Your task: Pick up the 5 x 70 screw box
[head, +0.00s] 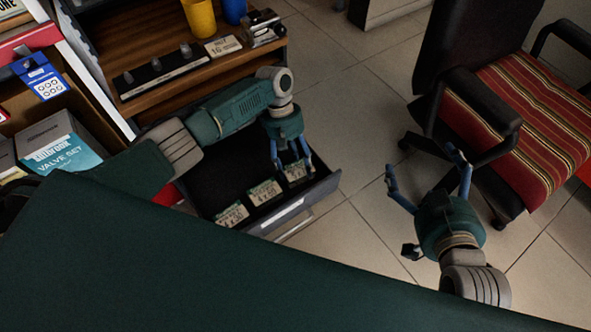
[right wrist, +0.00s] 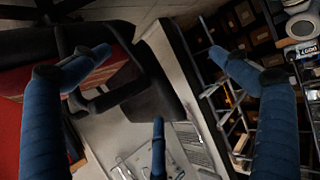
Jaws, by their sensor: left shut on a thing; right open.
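Three small screw boxes with pale labels sit in a row in the open dark drawer (head: 230,180) in the head view. They are the left box (head: 232,215), the middle box (head: 265,193) and the right box (head: 295,173). The printed sizes are too small to read surely, so I cannot tell which is the 5 x 70 screw box. My left gripper (head: 293,165) reaches down into the drawer, its fingers shut on the right box. My right gripper (head: 427,172) is open and empty above the floor; its spread fingers also show in the right wrist view (right wrist: 160,60).
A wooden shelf (head: 190,85) with cups and a metal item is above the drawer. A valve set box (head: 62,145) stands at the left. A striped chair (head: 535,120) is at the right, close to my right gripper. Tiled floor (head: 345,130) is clear between.

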